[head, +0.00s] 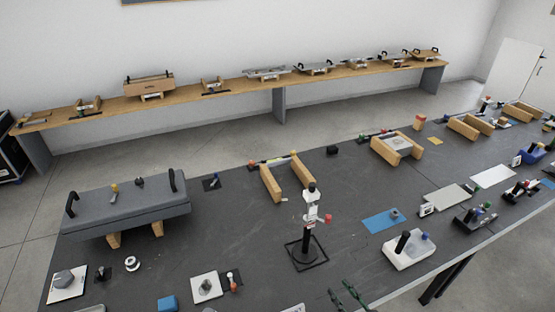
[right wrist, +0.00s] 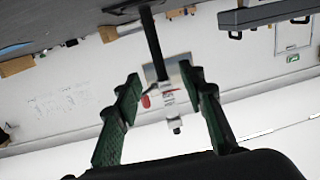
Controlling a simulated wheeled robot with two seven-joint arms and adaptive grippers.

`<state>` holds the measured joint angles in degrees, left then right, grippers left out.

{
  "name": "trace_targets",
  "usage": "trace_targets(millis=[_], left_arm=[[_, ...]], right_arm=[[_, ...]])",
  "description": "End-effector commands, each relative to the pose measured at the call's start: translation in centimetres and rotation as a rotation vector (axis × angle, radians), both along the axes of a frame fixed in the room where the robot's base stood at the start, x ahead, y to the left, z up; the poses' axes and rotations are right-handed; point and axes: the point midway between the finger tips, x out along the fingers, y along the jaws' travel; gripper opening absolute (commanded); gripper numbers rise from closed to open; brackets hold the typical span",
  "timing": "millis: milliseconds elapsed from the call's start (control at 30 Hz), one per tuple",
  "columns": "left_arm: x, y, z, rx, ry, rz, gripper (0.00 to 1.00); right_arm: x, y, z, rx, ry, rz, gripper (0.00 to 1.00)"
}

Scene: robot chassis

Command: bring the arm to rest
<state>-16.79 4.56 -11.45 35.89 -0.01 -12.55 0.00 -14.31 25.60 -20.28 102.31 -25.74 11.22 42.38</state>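My right gripper (head: 342,291) shows at the bottom edge of the head view, its two green fingers pointing up and apart. In the right wrist view, my right gripper (right wrist: 161,78) is open. A black post with a white head and a red knob (head: 310,222) stands upright on a black base on the dark table, beyond the fingers in the head view. In the right wrist view, the white head (right wrist: 168,97) appears between the fingers, with no visible contact. My left gripper is not in view.
The dark table (head: 240,255) carries a grey case (head: 130,208) at left, wooden block pairs (head: 285,178), a blue plate (head: 384,221) and a white fixture (head: 410,250) right of the post. A wooden bench (head: 235,87) runs along the back wall, with floor between.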

Motion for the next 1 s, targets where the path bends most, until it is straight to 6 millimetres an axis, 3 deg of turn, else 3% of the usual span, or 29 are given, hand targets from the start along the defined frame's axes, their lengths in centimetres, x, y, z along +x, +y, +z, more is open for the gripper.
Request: trace_targets(millis=[267, 433, 600, 700, 1000], left_arm=[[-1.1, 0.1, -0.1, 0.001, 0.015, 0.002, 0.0], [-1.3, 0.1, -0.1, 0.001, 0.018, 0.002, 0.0], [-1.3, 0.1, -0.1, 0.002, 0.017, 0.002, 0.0], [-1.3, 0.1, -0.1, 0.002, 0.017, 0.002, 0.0], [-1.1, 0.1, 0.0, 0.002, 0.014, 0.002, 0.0]], right_arm=[[0.0, -4.4, -0.9, -0.059, 0.109, -0.212, 0.37], [-2.1, -8.5, -2.5, -0.121, 0.262, -0.381, 0.37], [-7.8, -12.5, -5.3, -0.202, 0.527, -0.525, 0.37], [-11.6, -13.7, -6.6, -0.243, 0.676, -0.556, 0.37], [-20.1, -14.2, -8.1, -0.311, 0.96, -0.541, 0.37]])
